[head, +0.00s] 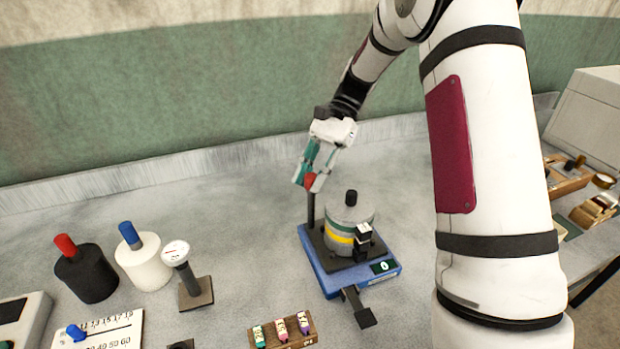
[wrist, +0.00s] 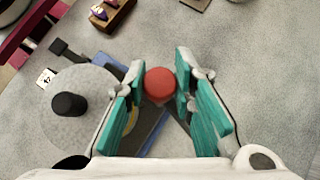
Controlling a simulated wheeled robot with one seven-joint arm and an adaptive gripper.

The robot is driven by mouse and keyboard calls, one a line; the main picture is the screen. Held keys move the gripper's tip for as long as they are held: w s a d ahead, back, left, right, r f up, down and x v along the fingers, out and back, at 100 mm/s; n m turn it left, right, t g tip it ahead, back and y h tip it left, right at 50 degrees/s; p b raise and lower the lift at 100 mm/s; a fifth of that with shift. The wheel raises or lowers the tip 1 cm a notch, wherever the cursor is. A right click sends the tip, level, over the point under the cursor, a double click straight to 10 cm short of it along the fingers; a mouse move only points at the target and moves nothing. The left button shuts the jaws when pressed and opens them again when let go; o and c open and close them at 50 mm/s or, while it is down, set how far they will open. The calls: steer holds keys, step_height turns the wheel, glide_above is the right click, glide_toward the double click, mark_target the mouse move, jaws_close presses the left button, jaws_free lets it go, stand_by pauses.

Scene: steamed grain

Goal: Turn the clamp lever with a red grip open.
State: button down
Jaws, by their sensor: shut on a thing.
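The red grip (head: 310,181) tops a dark upright post at the back left of a blue device (head: 322,274). In the wrist view the red grip (wrist: 160,84) shows as a round cap between the teal fingers. My gripper (head: 312,178) comes down from above and is shut on the red grip; it also shows in the wrist view (wrist: 160,92). A grey cylinder (head: 347,216) with a yellow band and a black knob stands on the device beside the post. The lever's lower part is partly hidden by my fingers in the wrist view.
A black cylinder (head: 88,274) with a red knob and a white cylinder (head: 145,262) with a blue knob stand at left. A gauge on a stand (head: 190,279) is nearer the device. A wooden block (head: 283,333) with small coloured pieces lies in front.

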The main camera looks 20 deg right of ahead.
steer(key=shift+n+g+h+b, duration=0.4)
steer(key=shift+n+g+h, duration=0.25)
steer(key=shift+n, duration=0.55)
steer(key=c, duration=1.3)
jaws_free()
steer(key=shift+c, duration=0.2)
steer(key=v, duration=1.2)
steer(key=shift+w, duration=0.15)
steer(key=shift+a, duration=0.1)
